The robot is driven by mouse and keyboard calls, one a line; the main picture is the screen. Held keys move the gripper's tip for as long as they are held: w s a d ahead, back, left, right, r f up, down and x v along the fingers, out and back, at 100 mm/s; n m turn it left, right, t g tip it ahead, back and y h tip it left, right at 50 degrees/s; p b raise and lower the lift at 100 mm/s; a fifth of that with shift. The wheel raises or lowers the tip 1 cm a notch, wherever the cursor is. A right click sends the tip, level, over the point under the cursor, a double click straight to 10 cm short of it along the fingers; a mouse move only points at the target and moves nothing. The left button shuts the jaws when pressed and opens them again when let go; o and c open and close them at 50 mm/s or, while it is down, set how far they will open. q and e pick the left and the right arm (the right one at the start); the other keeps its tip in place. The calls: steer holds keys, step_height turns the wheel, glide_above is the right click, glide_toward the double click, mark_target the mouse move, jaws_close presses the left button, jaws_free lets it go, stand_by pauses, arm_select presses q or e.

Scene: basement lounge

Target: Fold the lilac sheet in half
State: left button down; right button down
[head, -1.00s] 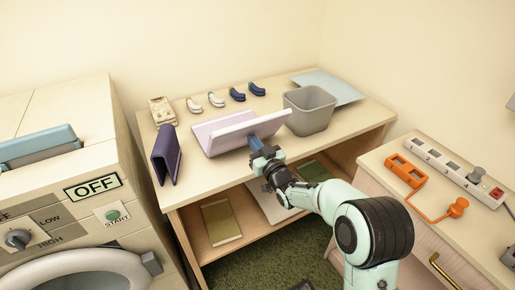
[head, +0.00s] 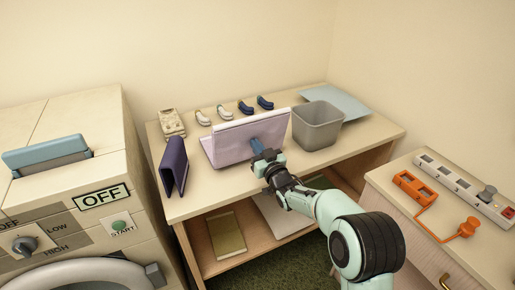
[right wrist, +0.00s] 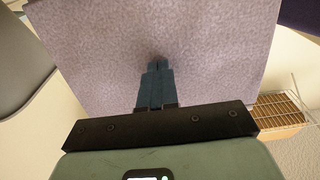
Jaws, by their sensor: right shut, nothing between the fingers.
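The lilac sheet (head: 232,145) is on the wooden table, bent along a crease near the table's front edge. Its near panel stands raised, with its upper edge off the table. A strip of the other part shows at the left behind it. My right gripper (head: 264,147) is shut and empty, with its blue fingertips against the near face of the raised panel. In the right wrist view the sheet (right wrist: 95,45) fills the upper middle, and the closed fingers (right wrist: 157,66) meet its face. My left gripper is not in view.
A grey bin (head: 317,127) stands close to the sheet's right. A folded dark purple sheet (head: 174,166) stands to its left. Several rolled items and a beige device (head: 171,123) line the back. A pale blue sheet (head: 345,103) lies back right.

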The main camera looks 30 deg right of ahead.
mark_target(254, 129)
steer(key=shift+w+d, duration=0.2)
steer(key=shift+w, duration=1.65)
steer(key=shift+w+r, duration=0.15)
steer(key=shift+w, duration=0.05)
steer(key=shift+w+f, duration=0.2)
steer(key=shift+w, duration=0.15)
steer(key=shift+s+a+r+b, duration=0.15)
steer(key=shift+s+r+b, duration=0.05)
steer(key=shift+s+r, duration=1.25)
steer(key=shift+s+a+r+b, duration=0.15)
steer(key=shift+s+r, duration=0.95)
steer(key=shift+s, duration=0.55)
